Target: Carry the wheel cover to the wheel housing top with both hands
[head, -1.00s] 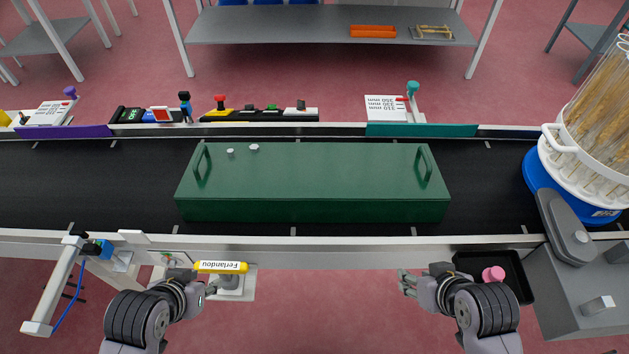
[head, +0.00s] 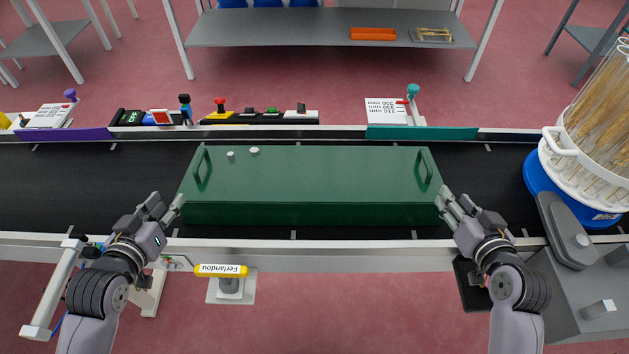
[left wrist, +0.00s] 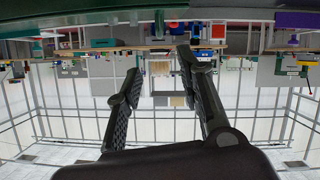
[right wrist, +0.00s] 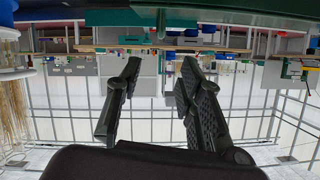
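The wheel cover is a long green box-shaped cover (head: 310,178) with a handle at each end, lying on the black conveyor in the head view. The left handle (head: 199,168) and right handle (head: 425,167) stand up from its top. My left gripper (head: 166,205) is open and empty just off the cover's left end. My right gripper (head: 448,203) is open at the cover's right end, very near its front right corner; I cannot tell if they touch. Both wrist views show spread fingers with nothing between them. I cannot pick out the wheel housing top.
A wheat-filled clear container (head: 593,130) stands on a blue base at the right, by a grey machine (head: 585,285). A yellow labelled cylinder (head: 221,270) sits in front of the conveyor rail. Control boxes (head: 260,117) line the far rail. The belt left of the cover (head: 80,185) is clear.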

